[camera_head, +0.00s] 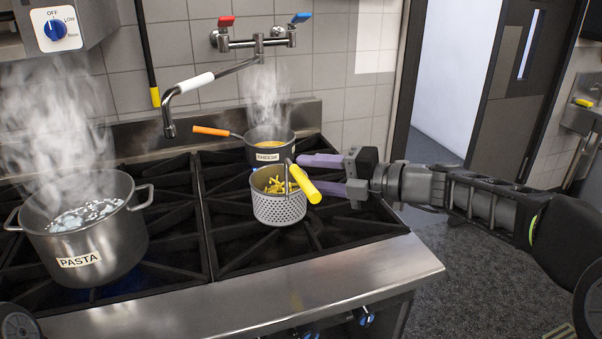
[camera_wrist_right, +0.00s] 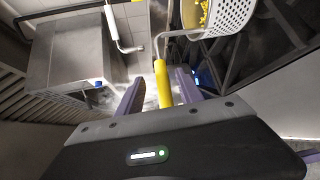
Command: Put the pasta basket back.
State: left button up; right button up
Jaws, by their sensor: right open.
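The pasta basket (camera_head: 279,205) is a perforated metal basket with yellow pasta in it and a yellow handle (camera_head: 306,184). It sits on the right part of the stove, in front of the cheese pot. My right gripper (camera_head: 312,174) comes in from the right, open, its purple fingers beside the handle. In the right wrist view the yellow handle (camera_wrist_right: 163,84) lies between the two open fingers (camera_wrist_right: 160,90), and the basket (camera_wrist_right: 228,15) shows at the top. The pasta pot (camera_head: 88,240), labelled PASTA, steams with bubbling water on the left burner. My left gripper is not seen.
The small cheese pot (camera_head: 268,156) with an orange handle (camera_head: 211,131) steams behind the basket. A faucet (camera_head: 195,85) hangs over the stove (camera_head: 200,225) between the pots. The stove's front ledge (camera_head: 250,290) is clear.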

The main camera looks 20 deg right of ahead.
jog(key=v, duration=0.8)
jog(key=shift+s+d, duration=0.2)
jog(key=shift+d, duration=0.05)
jog(key=shift+r, duration=0.1)
